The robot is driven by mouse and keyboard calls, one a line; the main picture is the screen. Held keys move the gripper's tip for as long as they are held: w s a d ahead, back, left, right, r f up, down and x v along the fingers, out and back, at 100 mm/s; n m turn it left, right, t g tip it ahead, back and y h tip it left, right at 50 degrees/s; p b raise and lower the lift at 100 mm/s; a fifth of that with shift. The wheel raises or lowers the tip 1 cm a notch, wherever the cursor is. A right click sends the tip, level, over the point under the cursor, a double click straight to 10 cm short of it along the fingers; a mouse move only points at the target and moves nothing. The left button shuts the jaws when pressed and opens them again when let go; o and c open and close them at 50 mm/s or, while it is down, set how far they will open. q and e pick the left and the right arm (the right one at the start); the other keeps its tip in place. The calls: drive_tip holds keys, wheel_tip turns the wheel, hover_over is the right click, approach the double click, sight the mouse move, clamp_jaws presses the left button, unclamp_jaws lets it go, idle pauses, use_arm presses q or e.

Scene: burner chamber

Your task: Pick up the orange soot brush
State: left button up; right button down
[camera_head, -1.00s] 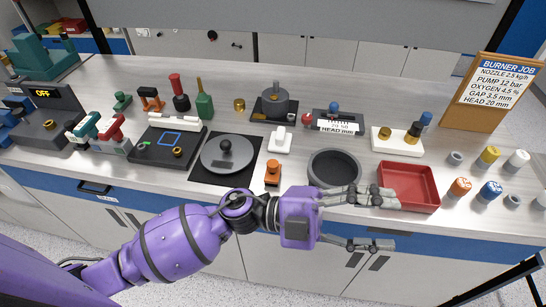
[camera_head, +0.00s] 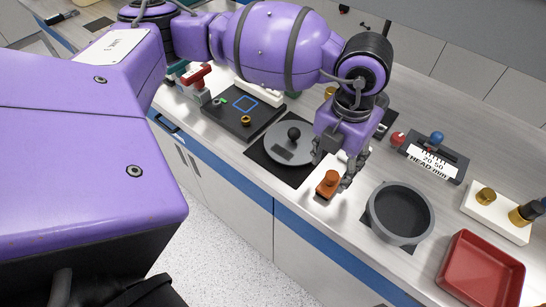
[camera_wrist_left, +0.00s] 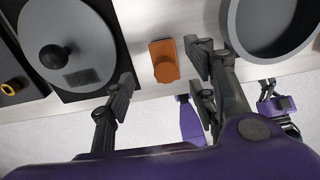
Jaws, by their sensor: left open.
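The orange soot brush (camera_head: 328,184) stands near the front edge of the counter, between the round grey plate and the dark round pan. It also shows in the left wrist view (camera_wrist_left: 165,62), at top centre. My left gripper (camera_head: 336,163) is open and points down just behind and above the brush. In the left wrist view its fingers (camera_wrist_left: 161,80) are spread, one on each side of the brush, with nothing held. Whether they touch it I cannot tell. A small purple and dark part, likely my right gripper (camera_wrist_left: 278,104), shows at the right of the wrist view; its jaws are unclear.
The grey plate with a black knob (camera_head: 291,142) is left of the brush. The dark pan (camera_head: 373,217) is close on its right, with the red tray (camera_head: 481,235) beyond. The counter's blue front edge (camera_head: 290,218) runs below. Floor shows past it.

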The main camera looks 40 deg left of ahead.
sight(333, 175)
use_arm(q)
drive_tip(key=f, duration=0.5)
drive_tip(key=shift+s+d, duration=0.2)
drive_tip(key=shift+d, duration=0.1)
drive_tip(key=shift+f, duration=0.35)
drive_tip(key=shift+c, duration=0.3)
drive_tip(key=shift+r, duration=0.1)
drive_tip(key=c, duration=1.3)
drive_tip(key=shift+o, duration=0.2)
drive_tip(key=shift+r, duration=0.1)
